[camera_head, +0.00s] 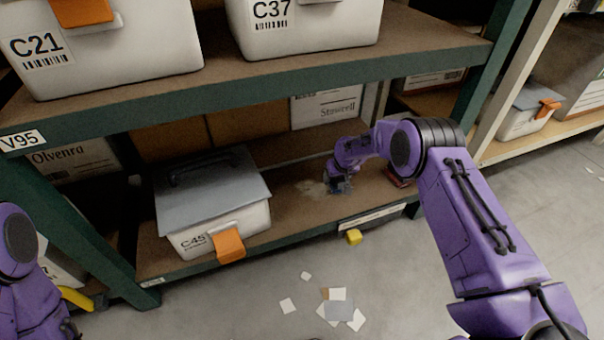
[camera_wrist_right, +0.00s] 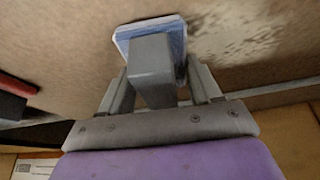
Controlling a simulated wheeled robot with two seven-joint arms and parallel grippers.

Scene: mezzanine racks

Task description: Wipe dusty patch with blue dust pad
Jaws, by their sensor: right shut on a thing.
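The dusty patch (camera_head: 312,188) is a pale, speckled smear on the brown lower shelf, right of the bin labelled C45. In the right wrist view the patch (camera_wrist_right: 235,35) lies at the upper right, beside the pad. The blue dust pad (camera_wrist_right: 125,40) has a pale edge and sits at my right gripper's tips, at or close to the shelf surface; I cannot tell if it touches. My right gripper (camera_head: 340,183) is shut on the pad's grey handle block (camera_wrist_right: 152,68), at the patch's right edge. My left arm shows at the left edge, but its gripper is not visible.
The C45 bin (camera_head: 215,218) with an orange latch stands left of the patch. A red object (camera_head: 398,178) lies to the right on the shelf.

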